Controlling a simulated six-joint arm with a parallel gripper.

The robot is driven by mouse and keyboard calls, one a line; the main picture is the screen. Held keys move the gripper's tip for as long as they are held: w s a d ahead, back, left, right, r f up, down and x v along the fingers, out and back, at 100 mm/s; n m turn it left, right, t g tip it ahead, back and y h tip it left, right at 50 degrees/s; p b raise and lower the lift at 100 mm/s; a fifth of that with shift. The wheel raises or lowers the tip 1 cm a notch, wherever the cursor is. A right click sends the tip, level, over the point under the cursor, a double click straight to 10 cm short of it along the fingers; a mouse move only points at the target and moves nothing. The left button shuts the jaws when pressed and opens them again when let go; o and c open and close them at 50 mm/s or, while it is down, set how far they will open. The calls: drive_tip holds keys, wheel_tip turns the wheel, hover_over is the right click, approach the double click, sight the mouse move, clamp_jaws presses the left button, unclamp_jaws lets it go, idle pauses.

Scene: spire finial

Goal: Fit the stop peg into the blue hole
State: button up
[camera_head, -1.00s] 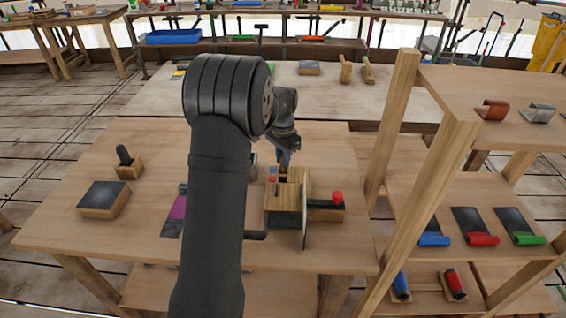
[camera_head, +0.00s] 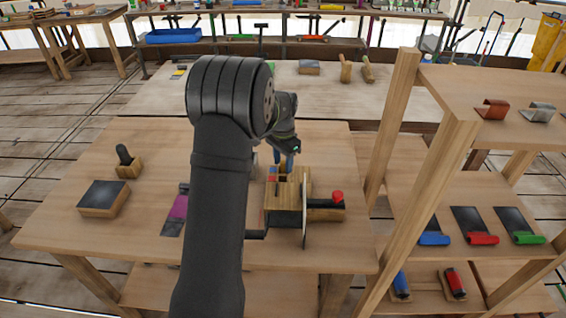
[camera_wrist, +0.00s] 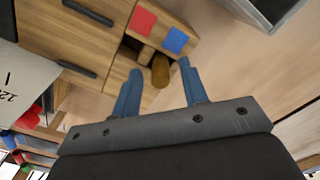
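The wooden block fixture (camera_head: 285,217) stands on the near table, and my gripper (camera_head: 287,163) is over its back part. In the wrist view, my gripper (camera_wrist: 158,82) has its two blue fingers apart, with a round brown wooden peg (camera_wrist: 160,72) between them. A gap shows on each side of the peg. The peg's lower end is hidden, so I cannot tell how deep it sits. A red square (camera_wrist: 143,22) and a blue square (camera_wrist: 175,40) mark the top of the fixture. Dark openings (camera_wrist: 131,44) lie beside them; I cannot tell which is the blue hole.
A thin upright plate (camera_head: 305,210) and a red knob (camera_head: 337,197) are at the fixture's right. A wooden shelf rack (camera_head: 440,160) stands close on the right. A dark-topped block (camera_head: 102,198) and a small holder (camera_head: 128,165) are at the left, with free table around them.

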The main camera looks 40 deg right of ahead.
sight(283, 162)
wheel_tip(283, 162, up, 12)
idle(0.4)
drive_tip(key=shift+f, duration=0.1)
drive_tip(key=shift+f, duration=4.35)
